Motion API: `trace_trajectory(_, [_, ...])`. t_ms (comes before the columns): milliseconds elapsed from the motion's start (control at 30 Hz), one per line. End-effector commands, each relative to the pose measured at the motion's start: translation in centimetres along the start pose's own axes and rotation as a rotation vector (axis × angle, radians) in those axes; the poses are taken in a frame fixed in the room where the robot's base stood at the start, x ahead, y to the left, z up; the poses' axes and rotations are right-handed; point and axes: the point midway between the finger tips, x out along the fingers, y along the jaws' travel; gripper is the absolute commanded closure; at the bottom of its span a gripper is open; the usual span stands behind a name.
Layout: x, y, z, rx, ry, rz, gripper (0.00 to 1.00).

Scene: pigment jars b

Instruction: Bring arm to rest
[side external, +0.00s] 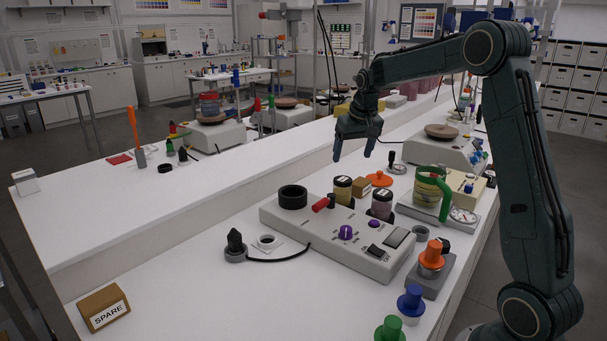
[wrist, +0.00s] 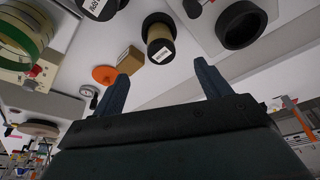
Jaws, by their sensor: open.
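My gripper (side external: 352,155) hangs in the air over the back part of the white bench, with its fingers pointing down and apart. In the wrist view my gripper (wrist: 160,88) shows two separate fingers with nothing between them. Below and beside it, two dark-lidded jars, one yellowish (side external: 342,189) and one pinkish (side external: 382,204), stand at the grey control box (side external: 345,232). The yellowish jar also shows in the wrist view (wrist: 159,35). My gripper touches none of these.
An orange lid (side external: 379,179) and a brown block (side external: 362,187) lie behind the jars. A black ring (side external: 293,197) sits on the box's left end. The bench's front left is mostly clear, apart from a SPARE block (side external: 104,308).

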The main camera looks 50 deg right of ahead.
Motion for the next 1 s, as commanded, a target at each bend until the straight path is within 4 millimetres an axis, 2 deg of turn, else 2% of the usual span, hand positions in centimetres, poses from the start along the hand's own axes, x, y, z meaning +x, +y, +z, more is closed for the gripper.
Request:
trace_trajectory(267, [-1.0,-0.7,0.6,-0.013,0.006,-0.005,0.24])
trace_trajectory(467, [-3.9,-2.5,2.8,-0.056,0.024,-0.019,0.24])
trace_trajectory(800, [-10.0,-6.2,9.9,-0.167,0.065,-0.060,0.24])
trace_trajectory(1000, [-12.7,-7.6,14.7,-0.233,0.090,-0.086,0.24])
